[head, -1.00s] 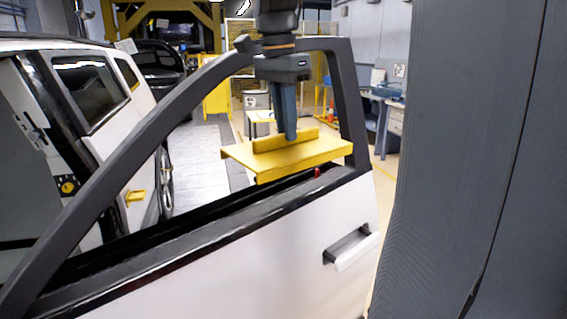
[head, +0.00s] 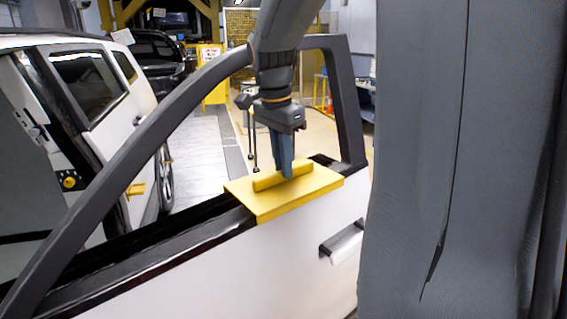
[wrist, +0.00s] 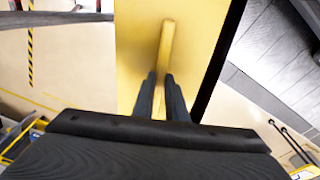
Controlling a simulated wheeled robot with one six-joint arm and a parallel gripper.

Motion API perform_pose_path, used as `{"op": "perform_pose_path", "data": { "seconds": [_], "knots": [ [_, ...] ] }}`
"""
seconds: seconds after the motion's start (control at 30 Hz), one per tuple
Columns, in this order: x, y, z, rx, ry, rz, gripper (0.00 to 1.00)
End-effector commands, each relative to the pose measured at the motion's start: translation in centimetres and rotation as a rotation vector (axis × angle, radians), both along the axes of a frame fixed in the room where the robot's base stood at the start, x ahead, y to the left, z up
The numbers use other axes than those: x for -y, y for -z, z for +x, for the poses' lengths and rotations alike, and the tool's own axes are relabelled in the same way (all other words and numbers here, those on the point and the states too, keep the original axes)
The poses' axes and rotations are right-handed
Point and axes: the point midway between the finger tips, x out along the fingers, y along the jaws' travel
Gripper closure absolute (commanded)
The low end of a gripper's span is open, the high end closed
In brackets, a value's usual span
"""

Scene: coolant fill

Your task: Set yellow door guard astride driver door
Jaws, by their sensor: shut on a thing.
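The yellow door guard (head: 300,198) is a flat plate with a raised rib on top and a lip hanging down the near side. In the head view it lies across the window sill of the open driver door (head: 240,270), toward the end near the upright frame post. Its underside is hidden, so I cannot tell how fully it rests on the sill. My gripper (head: 287,172) points down and is shut on the guard's rib. In the wrist view the guard (wrist: 140,45) fills the upper middle, with its rib between my fingertips (wrist: 162,80).
The black door window frame (head: 345,100) rises around the guard. The white car body (head: 85,90) stands at the left. A white door handle (head: 343,243) sits below the guard. A large grey surface fills the right side of the head view.

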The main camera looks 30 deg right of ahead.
Motion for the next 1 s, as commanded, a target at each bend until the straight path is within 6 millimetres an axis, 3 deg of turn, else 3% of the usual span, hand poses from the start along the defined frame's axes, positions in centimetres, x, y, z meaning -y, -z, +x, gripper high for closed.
{"op": "perform_pose_path", "data": {
  "seconds": [0.17,0.2,0.3,0.67,0.83,1.0],
  "knots": [
    [0.0,0.5,0.0,0.0,0.0,0.0,1.0],
    [0.0,0.5,0.0,0.0,0.0,0.0,0.85],
    [0.0,0.5,0.0,0.0,0.0,0.0,0.69],
    [0.0,0.0,0.0,0.001,0.0,0.0,0.69],
    [-0.2,-2.0,0.1,0.005,0.0,-0.001,0.69],
    [-0.7,-5.4,0.1,0.005,0.0,-0.001,0.69]
  ]
}}
